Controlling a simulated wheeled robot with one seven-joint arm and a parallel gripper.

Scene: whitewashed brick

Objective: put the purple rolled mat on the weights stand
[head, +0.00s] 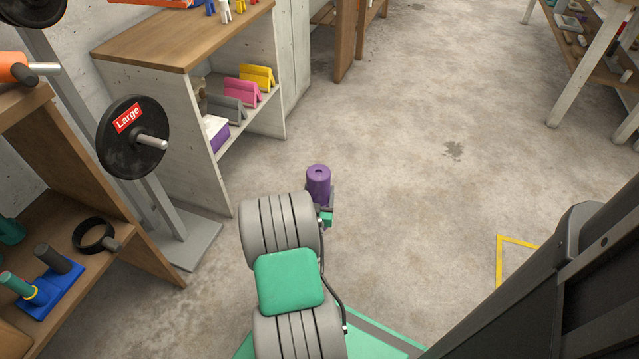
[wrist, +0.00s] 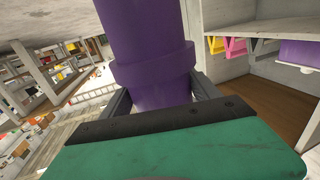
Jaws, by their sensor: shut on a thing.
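The purple rolled mat (head: 318,180) is held upright near the middle of the head view, with a small hole in its top end. It fills the top middle of the wrist view (wrist: 150,45). My gripper (wrist: 162,95) is shut on it, with one dark finger on each side. In the head view my arm hides the mat's lower end. A grey stand (head: 190,240) with a post and black weight plates, one labelled "Large" (head: 115,152), is at the left, apart from the mat. It looks like the weights stand.
A cabinet (head: 160,42) with a wooden top stands behind the weights stand; its shelf holds yellow, pink and grey folded items. A wooden shelf unit (head: 140,240) is at the left front. A table (head: 575,85) is at the far right. The concrete floor (head: 420,170) between is clear.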

